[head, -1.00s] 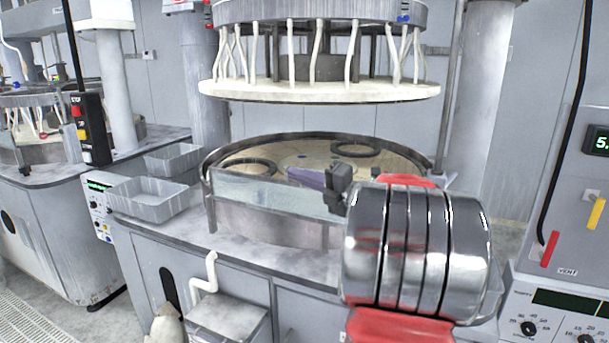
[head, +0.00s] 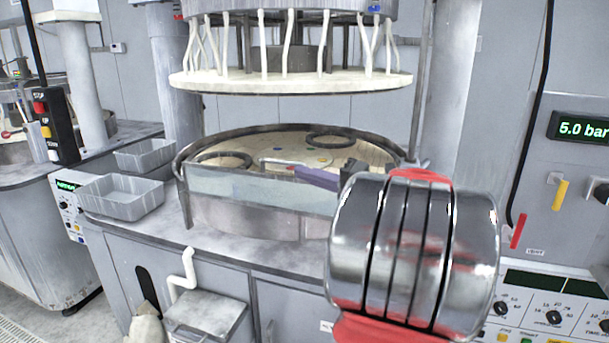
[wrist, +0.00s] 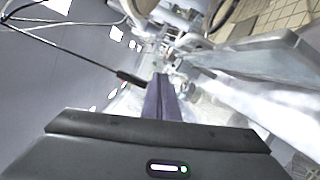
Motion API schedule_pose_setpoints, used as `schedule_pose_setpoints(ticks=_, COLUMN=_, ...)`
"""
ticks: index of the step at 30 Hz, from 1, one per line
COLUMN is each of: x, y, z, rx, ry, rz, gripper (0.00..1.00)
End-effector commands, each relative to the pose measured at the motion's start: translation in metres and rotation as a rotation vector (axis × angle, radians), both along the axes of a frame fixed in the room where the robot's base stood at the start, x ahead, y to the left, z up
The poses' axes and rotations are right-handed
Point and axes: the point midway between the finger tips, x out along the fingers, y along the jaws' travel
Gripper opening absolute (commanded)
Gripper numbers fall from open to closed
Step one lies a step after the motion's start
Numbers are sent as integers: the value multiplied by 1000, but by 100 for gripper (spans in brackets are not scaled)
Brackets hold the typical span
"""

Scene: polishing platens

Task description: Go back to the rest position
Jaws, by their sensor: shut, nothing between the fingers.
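My gripper (head: 304,173) shows in the head view as purple fingers in front of the round polishing machine, partly hidden behind the large shiny metal joint of my arm. The wrist view shows the purple fingers (wrist: 160,90) lying together, with nothing between them. The polishing platen (head: 300,146) sits behind the fingers inside a metal-rimmed basin (head: 240,216). Dark rings (head: 338,136) and small coloured spots lie on the platen. I cannot tell the exact gap between the fingertips and the basin wall.
An upper ring with white hoses (head: 290,82) hangs above the platen. Grey trays (head: 122,197) stand on the bench at the left. A stop-button box (head: 54,125) hangs at the left. A panel display (head: 583,130) reading 5.0 bar is at the right. A lidded bin (head: 210,312) stands below.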

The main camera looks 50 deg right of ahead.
Motion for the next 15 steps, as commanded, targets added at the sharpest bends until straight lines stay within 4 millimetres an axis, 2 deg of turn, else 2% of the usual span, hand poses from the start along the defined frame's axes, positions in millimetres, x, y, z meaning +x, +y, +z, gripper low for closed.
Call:
schedule_pose_setpoints(ticks=11, x=0, y=0, z=0, rx=0, ry=0, rz=0, gripper=0)
schedule_pose_setpoints(ticks=15, x=6, y=10, z=-2, rx=-29, ry=13, rz=17, gripper=0)
